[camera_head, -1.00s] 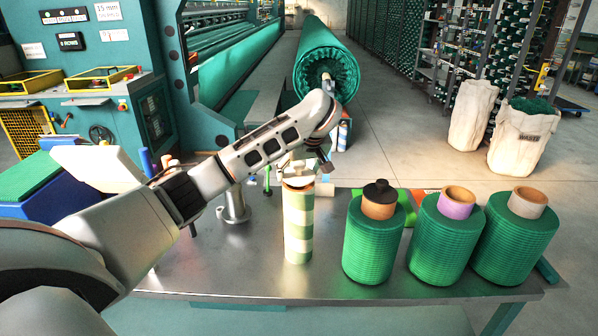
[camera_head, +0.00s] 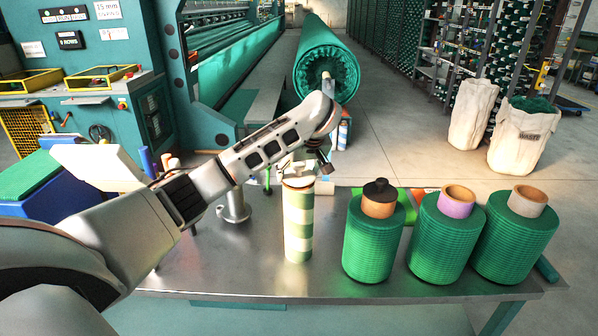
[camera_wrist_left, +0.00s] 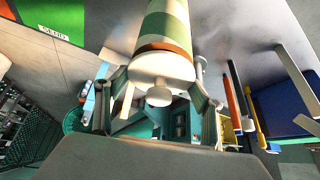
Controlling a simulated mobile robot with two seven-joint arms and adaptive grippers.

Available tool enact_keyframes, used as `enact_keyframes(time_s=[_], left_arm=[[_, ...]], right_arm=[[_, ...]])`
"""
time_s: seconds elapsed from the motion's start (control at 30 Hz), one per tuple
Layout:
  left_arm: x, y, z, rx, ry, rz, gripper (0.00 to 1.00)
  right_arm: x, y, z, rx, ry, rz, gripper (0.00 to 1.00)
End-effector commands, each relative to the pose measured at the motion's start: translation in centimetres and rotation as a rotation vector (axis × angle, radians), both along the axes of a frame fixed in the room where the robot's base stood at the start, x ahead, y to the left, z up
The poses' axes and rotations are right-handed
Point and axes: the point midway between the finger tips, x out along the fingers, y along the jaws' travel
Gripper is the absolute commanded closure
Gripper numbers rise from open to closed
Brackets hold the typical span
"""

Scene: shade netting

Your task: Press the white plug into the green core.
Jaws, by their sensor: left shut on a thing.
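The green core (camera_head: 298,228) is an upright tube with green and white bands, standing on the metal table. The white plug (camera_head: 298,181) sits at its top end. My left gripper (camera_head: 300,172) is at the top of the core, partly hidden by my wrist. In the left wrist view the fingers (camera_wrist_left: 160,76) are shut on the white plug (camera_wrist_left: 160,66), which has a round knob. A brown rim shows between the plug and the banded core (camera_wrist_left: 168,22). I cannot tell how deep the plug sits. My right gripper is out of view.
Three green net spools (camera_head: 374,243) stand to the right on the table (camera_head: 225,275), one with a black cap (camera_head: 380,190). A metal post (camera_head: 234,205) stands left of the core. A blue bin (camera_head: 45,200) is at the far left. The front of the table is clear.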

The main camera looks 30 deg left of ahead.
Motion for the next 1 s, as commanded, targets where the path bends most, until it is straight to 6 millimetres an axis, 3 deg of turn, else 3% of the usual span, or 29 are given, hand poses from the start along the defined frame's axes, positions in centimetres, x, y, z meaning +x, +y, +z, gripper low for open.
enact_keyframes(time_s=[1.0], left_arm=[[-0.02, -0.05, -0.93, 0.0, 0.0, -0.001, 0.5]], right_arm=[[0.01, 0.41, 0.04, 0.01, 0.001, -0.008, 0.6]])
